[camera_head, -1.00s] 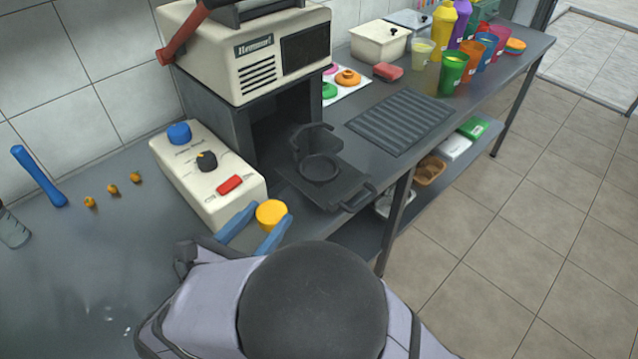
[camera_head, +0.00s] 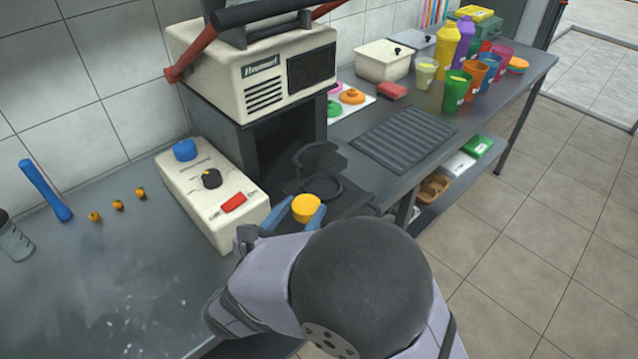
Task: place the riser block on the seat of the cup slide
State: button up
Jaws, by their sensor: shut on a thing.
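My gripper (camera_head: 294,215), with blue fingers, is shut on a round yellow block (camera_head: 306,208), which I take to be the riser block. It holds the block at the near edge of the black cup slide (camera_head: 348,203), just in front of the ring-shaped seat (camera_head: 321,190). I cannot tell whether the block touches the slide. The slide sticks out from the opening under the cream press (camera_head: 262,85), with a dark curved guard behind the seat. My arm hides the slide's near part and handle.
A cream control box (camera_head: 205,190) with blue and black knobs and a red switch stands left of the slide. A ribbed drain mat (camera_head: 403,131) lies to the right. Cups and bottles stand farther back.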

send_over(319, 196)
jog(key=f+v, duration=0.1)
jog(key=v, duration=0.2)
jog(key=shift+s+a+r, duration=0.1)
jog(key=shift+s+r, duration=0.1)
jog(key=shift+w, duration=0.1)
jog(key=shift+w+d+p, duration=0.25)
jog(key=shift+w+p, duration=0.05)
jog(key=shift+w, duration=0.05)
jog(key=x, duration=0.2)
jog(key=shift+w+f, duration=0.2)
jog(key=shift+f, duration=0.35)
jog(key=shift+f, duration=0.2)
jog(key=o, duration=1)
jog(key=shift+o, duration=0.2)
